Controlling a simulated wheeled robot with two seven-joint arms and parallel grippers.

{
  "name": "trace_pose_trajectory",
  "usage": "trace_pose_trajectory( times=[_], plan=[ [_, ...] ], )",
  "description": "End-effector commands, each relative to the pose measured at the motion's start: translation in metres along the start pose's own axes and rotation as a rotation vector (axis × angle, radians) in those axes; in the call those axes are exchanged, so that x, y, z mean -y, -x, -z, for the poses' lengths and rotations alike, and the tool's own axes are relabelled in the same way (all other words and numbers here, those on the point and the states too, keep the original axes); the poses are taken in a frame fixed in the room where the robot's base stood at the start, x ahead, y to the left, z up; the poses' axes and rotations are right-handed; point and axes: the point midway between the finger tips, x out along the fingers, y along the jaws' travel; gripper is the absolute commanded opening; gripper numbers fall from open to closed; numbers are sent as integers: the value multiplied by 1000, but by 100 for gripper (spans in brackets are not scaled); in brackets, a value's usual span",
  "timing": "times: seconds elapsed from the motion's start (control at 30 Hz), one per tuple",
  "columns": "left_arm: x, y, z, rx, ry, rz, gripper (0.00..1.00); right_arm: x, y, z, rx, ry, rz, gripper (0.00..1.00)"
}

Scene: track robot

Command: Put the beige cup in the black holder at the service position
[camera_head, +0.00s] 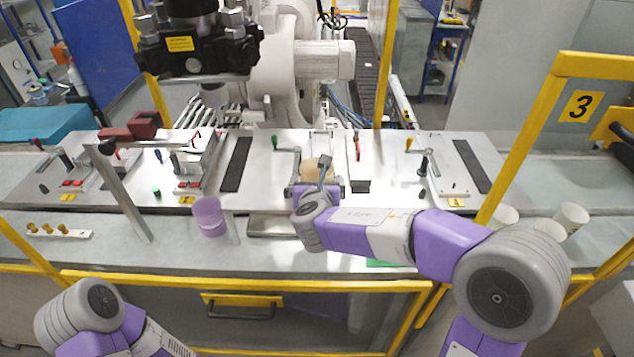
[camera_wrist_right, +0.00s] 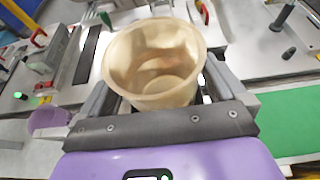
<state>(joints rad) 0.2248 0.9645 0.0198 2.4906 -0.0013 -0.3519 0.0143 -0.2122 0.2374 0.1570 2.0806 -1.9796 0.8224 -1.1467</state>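The beige cup (camera_wrist_right: 155,62) sits between the two fingers of my right gripper (camera_wrist_right: 160,95) in the right wrist view, its open rim facing up toward the camera. The fingers lie against its sides. In the head view the cup (camera_head: 314,168) shows just above my right gripper (camera_head: 318,187), over the middle of the workbench. The gripper hides part of the cup. I cannot clearly make out a black holder; the arm and the cup cover part of the bench there. My left arm is at the lower left of the head view, and its gripper is out of the picture.
A purple cup (camera_head: 209,216) stands left of my right gripper. Several pale cups (camera_head: 571,218) stand at the right. A metal post (camera_head: 126,195) rises at the left. Clamps (camera_head: 424,165) line the panel. A green mat (camera_wrist_right: 288,120) lies right. A yellow frame (camera_head: 535,120) bounds the right side.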

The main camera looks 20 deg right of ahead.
Motion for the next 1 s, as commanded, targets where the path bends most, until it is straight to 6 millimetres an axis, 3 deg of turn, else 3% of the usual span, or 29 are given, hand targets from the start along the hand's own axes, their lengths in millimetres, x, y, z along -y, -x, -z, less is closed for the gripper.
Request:
trace_pose_trajectory(
  times=[0.33,0.8,1.0],
  plan=[
    [-2,5,0,0,0,0,43,0,3,-5,0,0,0,100],
    [-3,8,0,0,0,0,43,0,97,-4,3,0,-3,100],
    [-4,10,0,0,0,0,43,0,118,-4,1,0,-1,100]
  ],
)
